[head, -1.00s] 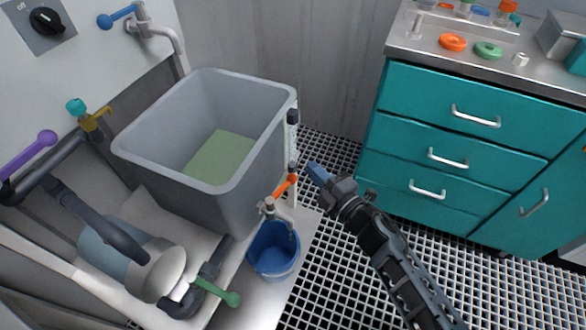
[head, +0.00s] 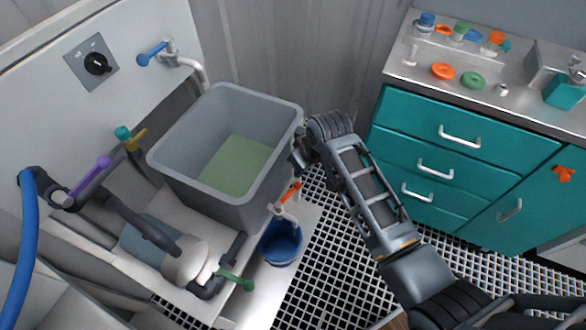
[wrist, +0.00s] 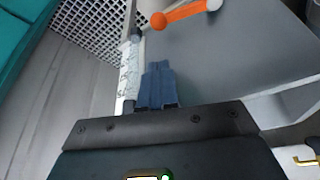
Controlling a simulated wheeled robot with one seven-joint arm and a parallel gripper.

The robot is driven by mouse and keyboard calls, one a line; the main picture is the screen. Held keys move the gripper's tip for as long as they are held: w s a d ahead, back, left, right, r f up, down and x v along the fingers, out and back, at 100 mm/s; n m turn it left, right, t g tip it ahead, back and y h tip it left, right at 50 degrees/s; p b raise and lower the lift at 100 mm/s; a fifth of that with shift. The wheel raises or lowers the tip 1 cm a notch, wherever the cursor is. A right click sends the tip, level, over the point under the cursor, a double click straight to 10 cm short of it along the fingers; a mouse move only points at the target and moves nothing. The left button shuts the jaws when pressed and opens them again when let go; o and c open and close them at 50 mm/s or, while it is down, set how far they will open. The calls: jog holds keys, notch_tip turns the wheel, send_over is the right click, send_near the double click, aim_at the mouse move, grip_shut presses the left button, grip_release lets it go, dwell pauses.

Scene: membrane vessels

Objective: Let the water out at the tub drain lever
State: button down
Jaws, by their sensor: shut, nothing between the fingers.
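The grey tub (head: 179,181) holds greenish water (head: 236,165). The drain lever (head: 291,192) is an orange handle on a tap low at the tub's near right corner, slanting up to the right in the head view. The tap's spout is over a blue bucket (head: 281,246). In the wrist view, the orange lever (wrist: 184,14) lies near the top edge with its round knob to the left. My gripper (wrist: 158,66) is shut and empty beside the tub wall, its blue fingertips pointing towards the lever but apart from it. My arm mostly hides the gripper in the head view.
A clear level tube (wrist: 130,75) runs along the tub beside my fingers. A green lever (head: 235,281), purple lever (head: 92,174) and blue tap lever (head: 152,53) are on other pipes. Teal drawers (head: 436,165) stand right of my arm. The grated floor (head: 325,270) is open.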

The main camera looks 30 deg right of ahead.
aim_at(288, 195)
jog(key=x, duration=0.9)
jog(key=shift+a+f+b, duration=0.15)
jog(key=shift+f+b, duration=0.3)
